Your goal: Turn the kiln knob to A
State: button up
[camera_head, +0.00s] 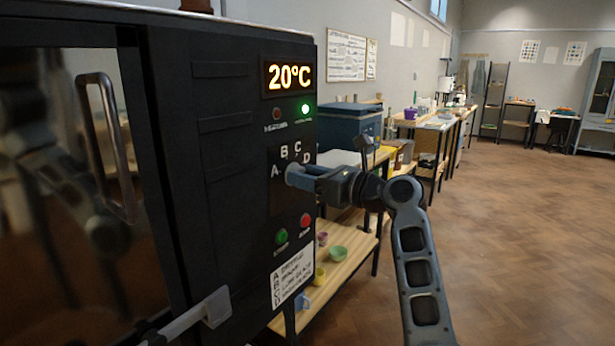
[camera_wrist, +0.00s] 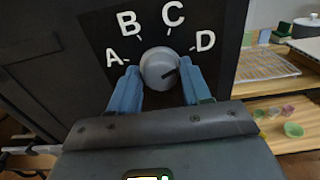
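The kiln knob (camera_wrist: 157,66) is round and grey, with the letters A, B, C and D in an arc around it on the dark panel. A dark mark on its right side appears to point towards D. My gripper (camera_wrist: 160,80) has one blue finger on each side of the knob. Both fingertips appear to be against its edges, so it looks shut on the knob. In the head view my gripper (camera_head: 296,174) reaches the panel from the right and hides most of the knob. The kiln (camera_head: 215,150) is black; its display reads 20°C.
A green button (camera_head: 281,237) and a red button (camera_head: 305,220) sit below the knob. A door handle (camera_head: 106,145) stands out at the left. A wooden shelf (camera_head: 345,270) with small bowls stands beyond the kiln. The floor (camera_head: 500,240) at right is clear.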

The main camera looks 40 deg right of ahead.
jog(key=c, duration=0.6)
jog(key=shift+o, duration=0.2)
jog(key=shift+n, duration=0.3)
jog(key=shift+s+a+f+n+b, duration=0.15)
jog(key=shift+n+b, duration=1.1)
jog(key=shift+n, duration=3.1)
jog(key=shift+w+f+n+b, duration=0.15)
jog(key=shift+n+b, duration=1.05)
jog(key=shift+n, duration=3.2)
jog(key=shift+s+a+f+n+b, duration=0.2)
jog(key=shift+n+b, duration=1.05)
jog(key=shift+n, duration=3.1)
jog(key=shift+w+d, duration=0.15)
